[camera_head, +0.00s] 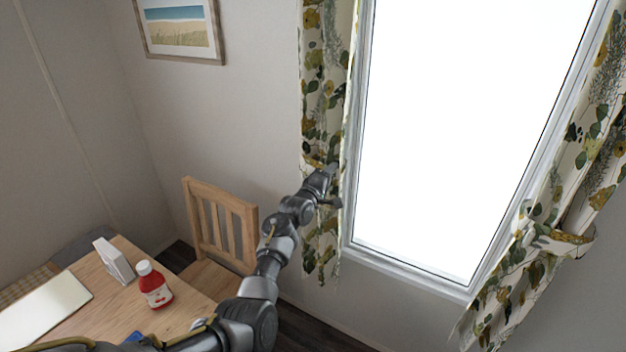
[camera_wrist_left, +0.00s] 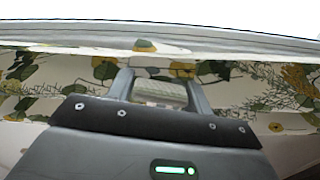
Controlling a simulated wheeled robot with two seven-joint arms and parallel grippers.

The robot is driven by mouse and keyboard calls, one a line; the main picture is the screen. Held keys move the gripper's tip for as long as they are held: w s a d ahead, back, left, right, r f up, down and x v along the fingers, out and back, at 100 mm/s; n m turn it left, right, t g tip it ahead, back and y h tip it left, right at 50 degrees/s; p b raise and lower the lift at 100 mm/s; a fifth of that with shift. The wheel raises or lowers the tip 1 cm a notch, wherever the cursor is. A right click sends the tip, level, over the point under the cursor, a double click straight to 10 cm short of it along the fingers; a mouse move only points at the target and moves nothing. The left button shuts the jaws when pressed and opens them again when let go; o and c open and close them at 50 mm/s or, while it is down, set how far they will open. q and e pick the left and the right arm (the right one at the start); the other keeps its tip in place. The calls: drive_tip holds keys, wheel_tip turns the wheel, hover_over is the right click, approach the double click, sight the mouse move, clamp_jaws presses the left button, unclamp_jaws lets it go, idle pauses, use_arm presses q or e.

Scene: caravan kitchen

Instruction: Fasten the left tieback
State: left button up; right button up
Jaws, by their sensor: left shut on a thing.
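The left curtain (camera_head: 322,75), cream with green and mustard leaves, hangs at the window's left side. My left gripper (camera_head: 329,177) is at its window-side edge, a little below mid-height. A band of the same cloth, the left tieback (camera_head: 314,162), shows in part just left of the gripper; the rest is hidden. In the left wrist view my left gripper (camera_wrist_left: 160,76) is shut on leaf-patterned cloth, which looks like the tieback's end; the cloth spreads out on both sides. I cannot see whether a hook holds the tieback. My right gripper is not in view.
The bright window (camera_head: 460,130) is right of the gripper. The right curtain (camera_head: 545,215) has its own tieback (camera_head: 562,243) around it. A wooden chair (camera_head: 222,225) and a table (camera_head: 110,318) with a red bottle (camera_head: 154,287) stand below left.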

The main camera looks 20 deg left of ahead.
use_arm(q)
drive_tip(key=shift+d+r+n+p, duration=0.1)
drive_tip(key=shift+r+n+p, duration=0.35)
drive_tip(key=shift+r+n, duration=0.4)
drive_tip(key=shift+f+n, duration=0.15)
drive_tip(key=shift+n, duration=0.1)
drive_tip(key=o, duration=1.3)
drive_tip(key=shift+s+f, duration=0.1)
drive_tip(key=shift+s, duration=0.25)
drive_tip(key=s, duration=0.3)
drive_tip(key=s+a+b, duration=0.1)
drive_tip(key=s, duration=0.2)
drive_tip(key=s+a+b, duration=0.1)
drive_tip(key=s, duration=0.3)
